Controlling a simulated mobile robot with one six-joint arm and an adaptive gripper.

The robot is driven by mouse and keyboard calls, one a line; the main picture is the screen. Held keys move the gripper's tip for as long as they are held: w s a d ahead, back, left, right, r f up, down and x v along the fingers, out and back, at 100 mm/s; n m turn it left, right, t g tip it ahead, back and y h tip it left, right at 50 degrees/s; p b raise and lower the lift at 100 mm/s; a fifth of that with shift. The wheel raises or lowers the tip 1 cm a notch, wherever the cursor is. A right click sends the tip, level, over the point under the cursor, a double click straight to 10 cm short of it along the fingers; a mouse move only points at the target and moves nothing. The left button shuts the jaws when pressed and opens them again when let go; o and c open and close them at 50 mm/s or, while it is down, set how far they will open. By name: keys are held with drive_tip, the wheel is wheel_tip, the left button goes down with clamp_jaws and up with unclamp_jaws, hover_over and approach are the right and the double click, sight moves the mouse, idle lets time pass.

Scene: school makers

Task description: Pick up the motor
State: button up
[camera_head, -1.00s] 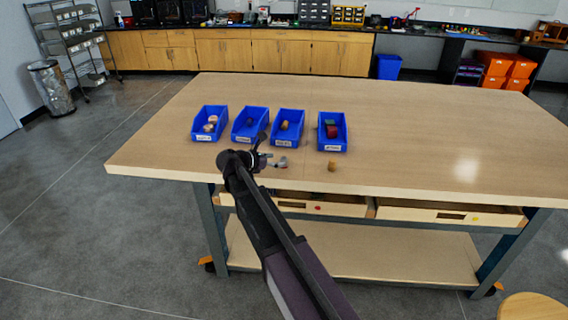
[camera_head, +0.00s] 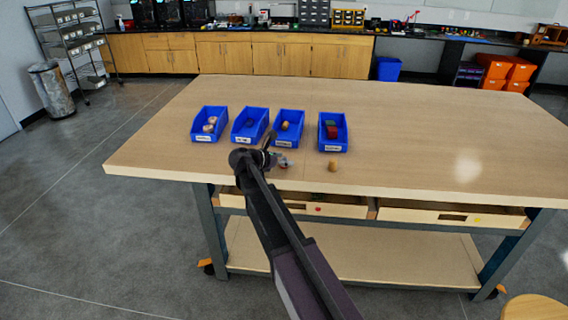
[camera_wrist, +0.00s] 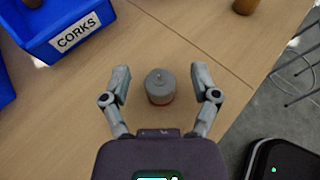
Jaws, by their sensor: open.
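The motor (camera_wrist: 159,87) is a small grey cylinder with a reddish lower edge and a short shaft on top. In the wrist view it stands on the wooden table (camera_wrist: 185,35), between the two open fingers of my gripper (camera_wrist: 160,90), with a gap on either side. In the head view my gripper (camera_head: 277,160) is low over the table's near part, in front of the bins. The motor is mostly hidden there by my gripper and arm.
Several blue bins stand in a row behind; the wrist view shows one labelled CORKS (camera_wrist: 72,30). A cork (camera_head: 333,165) stands to the right, near the table's front edge (camera_head: 420,188). The table's right side is clear. Drawers (camera_head: 450,212) are below.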

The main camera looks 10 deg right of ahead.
clamp_jaws()
drive_tip(key=shift+r, duration=0.2)
wheel_tip(320, 180, up, 3)
drive_tip(key=p, duration=0.3)
drive_tip(key=shift+r+p, duration=0.2)
drive_tip(key=shift+p, duration=0.2)
drive_tip(key=s+a, duration=0.3)
drive_tip(key=a, duration=0.4)
drive_tip(key=s+a+r+p, duration=0.1)
drive_tip(key=s+a, duration=0.3)
drive_tip(key=a, duration=0.3)
drive_tip(key=shift+a, duration=0.25)
drive_tip(key=shift+r, duration=0.1)
